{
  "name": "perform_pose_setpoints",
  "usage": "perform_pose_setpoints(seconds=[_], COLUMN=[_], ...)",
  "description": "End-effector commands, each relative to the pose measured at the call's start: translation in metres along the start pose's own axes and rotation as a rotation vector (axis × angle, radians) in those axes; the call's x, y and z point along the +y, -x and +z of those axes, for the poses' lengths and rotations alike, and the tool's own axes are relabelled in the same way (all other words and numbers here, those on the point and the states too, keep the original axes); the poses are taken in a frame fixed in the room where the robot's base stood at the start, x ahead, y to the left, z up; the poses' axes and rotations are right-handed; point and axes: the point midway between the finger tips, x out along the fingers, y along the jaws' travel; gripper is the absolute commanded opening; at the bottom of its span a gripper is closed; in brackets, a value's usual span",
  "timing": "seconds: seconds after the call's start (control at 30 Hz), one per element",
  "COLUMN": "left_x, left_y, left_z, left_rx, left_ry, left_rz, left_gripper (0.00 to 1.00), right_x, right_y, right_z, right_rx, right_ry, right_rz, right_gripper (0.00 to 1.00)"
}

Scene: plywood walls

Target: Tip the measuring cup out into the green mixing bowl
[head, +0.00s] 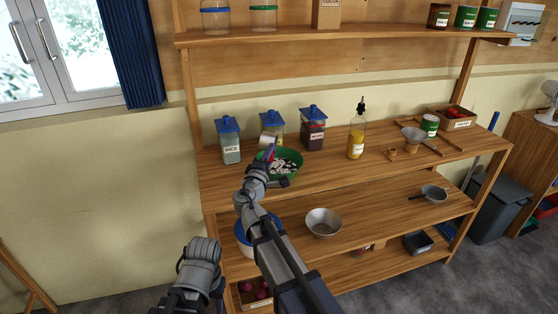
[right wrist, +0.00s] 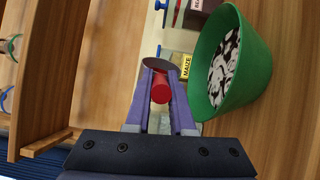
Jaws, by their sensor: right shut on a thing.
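The green mixing bowl (head: 292,177) stands on the upper worktop with white and dark bits inside; the right wrist view shows it at the right (right wrist: 253,75). My right gripper (head: 266,163) is at the bowl's left rim in the head view. In the right wrist view its fingers (right wrist: 160,100) are shut on the red handle of the measuring cup (right wrist: 156,64). The cup's pale body (head: 267,140) shows above the bowl's back left rim in the head view. Its contents and exact tilt cannot be seen. My left gripper is not in view.
Blue-lidded jars (head: 229,145) stand behind the bowl, including a maize jar (head: 278,129) close to the cup and a dark-filled jar (head: 312,133). An oil bottle (head: 356,138) stands to the right. A metal bowl (head: 323,222) sits on the lower shelf.

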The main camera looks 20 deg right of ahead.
Motion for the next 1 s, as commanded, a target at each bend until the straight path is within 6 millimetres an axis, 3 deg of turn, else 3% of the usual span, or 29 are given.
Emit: perform_pose_setpoints(seconds=[1.0], left_x=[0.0], left_y=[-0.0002], left_z=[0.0], left_rx=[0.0], left_ry=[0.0], left_rz=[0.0], left_gripper=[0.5], right_x=[-0.0007], right_y=[-0.0001], right_z=[0.0031], right_rx=[-0.006], right_ry=[-0.101], right_rz=[-0.001], right_gripper=[0.0])
